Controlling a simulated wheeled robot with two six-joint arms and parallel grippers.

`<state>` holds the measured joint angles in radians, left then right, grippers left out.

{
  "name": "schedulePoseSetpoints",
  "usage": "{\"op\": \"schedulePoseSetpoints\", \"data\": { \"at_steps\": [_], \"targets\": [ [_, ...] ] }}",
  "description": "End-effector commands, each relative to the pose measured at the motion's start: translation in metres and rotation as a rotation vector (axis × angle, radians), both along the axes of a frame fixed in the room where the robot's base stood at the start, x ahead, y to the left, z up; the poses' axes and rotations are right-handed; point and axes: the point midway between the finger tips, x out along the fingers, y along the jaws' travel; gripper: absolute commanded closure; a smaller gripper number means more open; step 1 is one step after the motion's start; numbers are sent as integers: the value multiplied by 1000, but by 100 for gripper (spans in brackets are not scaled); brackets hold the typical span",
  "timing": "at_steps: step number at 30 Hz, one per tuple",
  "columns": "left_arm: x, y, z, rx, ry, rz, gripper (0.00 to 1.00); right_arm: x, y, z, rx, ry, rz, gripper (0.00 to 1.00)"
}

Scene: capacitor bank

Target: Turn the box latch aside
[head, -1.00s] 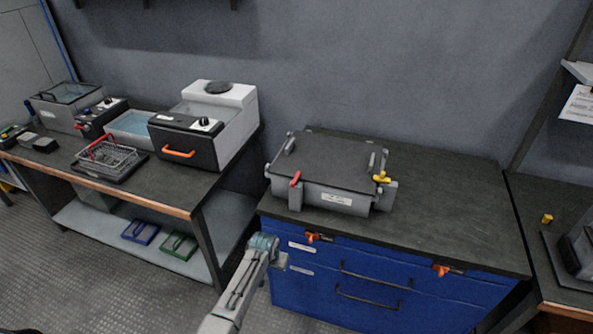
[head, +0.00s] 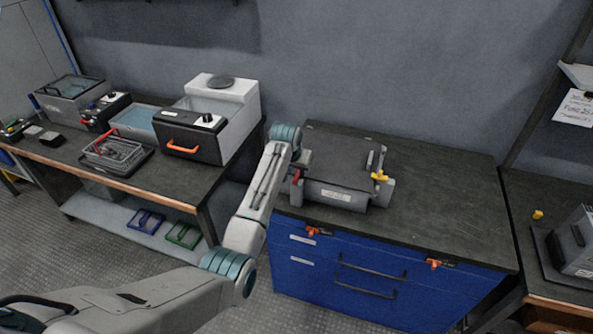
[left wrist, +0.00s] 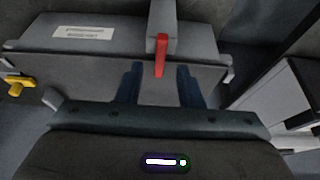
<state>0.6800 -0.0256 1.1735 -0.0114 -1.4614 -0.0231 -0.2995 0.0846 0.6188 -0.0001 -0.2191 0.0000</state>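The grey box (head: 338,168) with a dark lid stands on the blue cabinet's dark top. Its red latch (head: 296,181) is at the front left, partly behind my left arm. In the left wrist view the red latch (left wrist: 161,55) hangs upright on the box's front, centred just beyond the fingertips. My left gripper (left wrist: 160,75) is open, with its two dark fingers apart on either side of the latch's line; whether they overlap it in depth I cannot tell. A yellow latch (head: 380,176) sits at the box's front right and shows in the left wrist view (left wrist: 18,86). My right gripper is not in view.
The blue cabinet (head: 330,262) has orange drawer latches and black handles. A table (head: 130,180) at the left holds a basket, a tank and a machine with an orange handle. The cabinet top (head: 440,195) right of the box is clear.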

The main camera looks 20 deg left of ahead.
Motion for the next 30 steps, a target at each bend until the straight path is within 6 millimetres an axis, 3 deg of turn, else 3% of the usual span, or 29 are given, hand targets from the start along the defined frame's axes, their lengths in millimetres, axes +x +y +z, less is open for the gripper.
{"op": "schedulePoseSetpoints", "data": {
  "at_steps": [7, 18, 24, 30],
  "targets": [
    [10, 0, -24, 0, 1, 0, 66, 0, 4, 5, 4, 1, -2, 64],
    [12, 0, -29, 0, 0, 0, 66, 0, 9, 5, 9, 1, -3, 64],
    [12, 0, -29, 0, 0, 0, 100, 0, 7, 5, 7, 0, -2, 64],
    [11, 0, -29, 0, 0, 4, 100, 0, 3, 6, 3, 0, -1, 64]
  ]
}}
